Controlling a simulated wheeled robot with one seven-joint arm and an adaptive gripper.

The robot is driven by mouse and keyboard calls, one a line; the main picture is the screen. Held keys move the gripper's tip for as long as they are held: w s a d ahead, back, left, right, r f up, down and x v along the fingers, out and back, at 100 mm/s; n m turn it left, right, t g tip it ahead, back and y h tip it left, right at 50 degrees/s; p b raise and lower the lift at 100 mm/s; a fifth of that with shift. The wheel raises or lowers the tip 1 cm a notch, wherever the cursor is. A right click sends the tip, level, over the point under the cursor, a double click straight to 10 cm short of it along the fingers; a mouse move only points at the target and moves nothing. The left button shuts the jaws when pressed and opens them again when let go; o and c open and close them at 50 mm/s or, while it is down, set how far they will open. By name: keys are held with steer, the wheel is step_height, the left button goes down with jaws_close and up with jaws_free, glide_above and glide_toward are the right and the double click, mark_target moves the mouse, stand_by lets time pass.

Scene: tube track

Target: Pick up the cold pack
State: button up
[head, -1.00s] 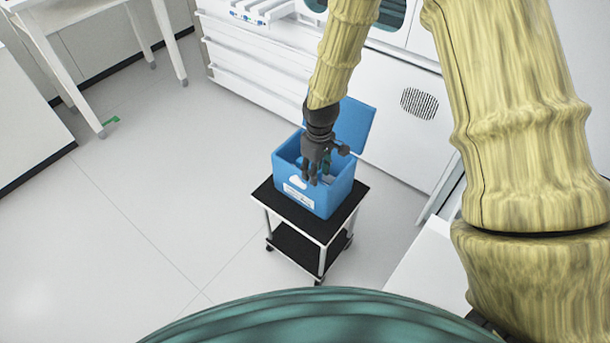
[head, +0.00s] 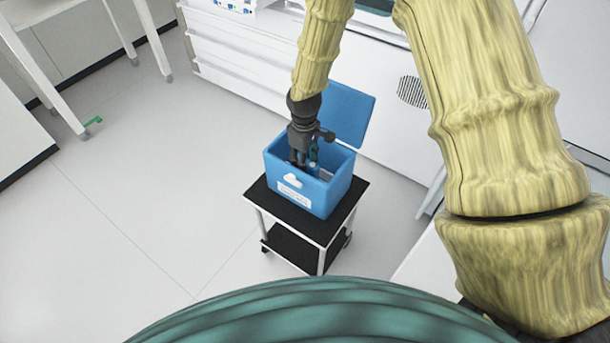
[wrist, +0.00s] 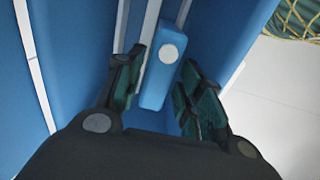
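The cold pack (wrist: 153,88) is a blue block with a white round spot, standing inside the blue box in the wrist view. My gripper (wrist: 163,62) is open, with one finger on each side of the cold pack; small gaps show between the fingers and the pack. In the head view my gripper (head: 300,160) points down into the open blue box (head: 312,196), its fingertips below the rim. A small light-blue piece beside the fingers is probably the pack, mostly hidden there.
The box's lid (head: 345,113) stands open at the back right. The box sits on a small black-topped cart (head: 262,203). White lab cabinets (head: 240,70) stand behind it.

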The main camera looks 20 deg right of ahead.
steer(key=shift+f, duration=2.75)
jaws_close()
